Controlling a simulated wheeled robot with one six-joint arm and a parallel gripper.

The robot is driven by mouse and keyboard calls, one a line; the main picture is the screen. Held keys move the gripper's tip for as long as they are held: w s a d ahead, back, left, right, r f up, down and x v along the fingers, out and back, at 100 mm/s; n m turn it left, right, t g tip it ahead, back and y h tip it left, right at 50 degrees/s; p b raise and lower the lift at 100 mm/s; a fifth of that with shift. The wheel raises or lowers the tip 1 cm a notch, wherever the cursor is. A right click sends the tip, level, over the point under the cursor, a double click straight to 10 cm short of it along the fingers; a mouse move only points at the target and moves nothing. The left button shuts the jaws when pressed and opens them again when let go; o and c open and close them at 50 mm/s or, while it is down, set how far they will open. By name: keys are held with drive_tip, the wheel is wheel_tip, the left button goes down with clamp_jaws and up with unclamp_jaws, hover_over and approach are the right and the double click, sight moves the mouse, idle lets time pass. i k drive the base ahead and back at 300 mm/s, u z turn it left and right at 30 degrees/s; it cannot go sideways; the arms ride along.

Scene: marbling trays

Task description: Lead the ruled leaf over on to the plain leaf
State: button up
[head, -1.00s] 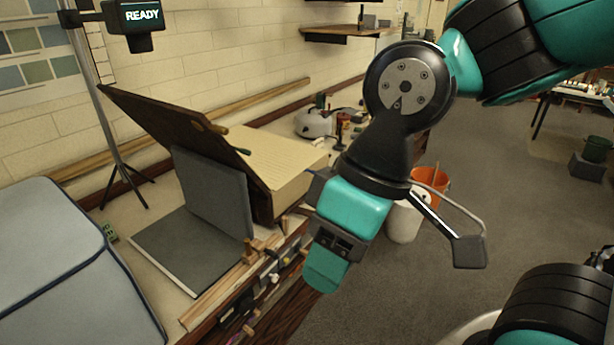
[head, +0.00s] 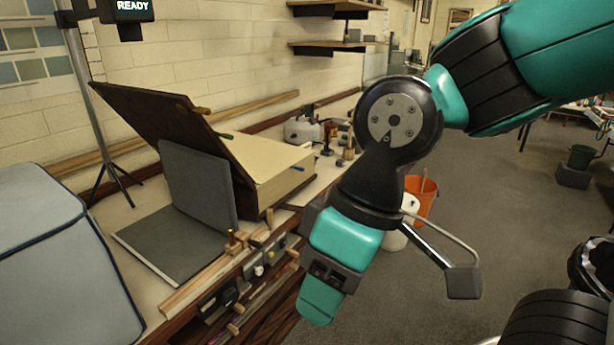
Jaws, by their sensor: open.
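A large thick cream block (head: 268,160), like an open book, lies on the bench with a dark brown board (head: 150,113) leaning up at a slant on its left. A grey panel (head: 197,180) stands nearly upright in front of it, and a grey flat sheet or board (head: 172,244) lies at its foot. I cannot tell which surface is the ruled leaf and which the plain leaf; no ruling is clear. My gripper (head: 322,300) hangs open and empty, pointing down, in front of the bench's right part and apart from these things. The gap between its fingers is hidden.
A padded blue-grey case (head: 55,270) fills the lower left. A tripod stand (head: 103,160) with a READY display (head: 133,8) stands behind. Small wooden fittings and tools line the bench's front edge. An orange bucket (head: 423,198) stands beyond my gripper.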

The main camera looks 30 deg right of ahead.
sight(264, 159)
drive_tip(key=k, duration=0.35)
drive_tip(key=z, duration=0.85)
drive_tip(key=i, duration=1.35)
drive_tip(key=u, duration=0.65)
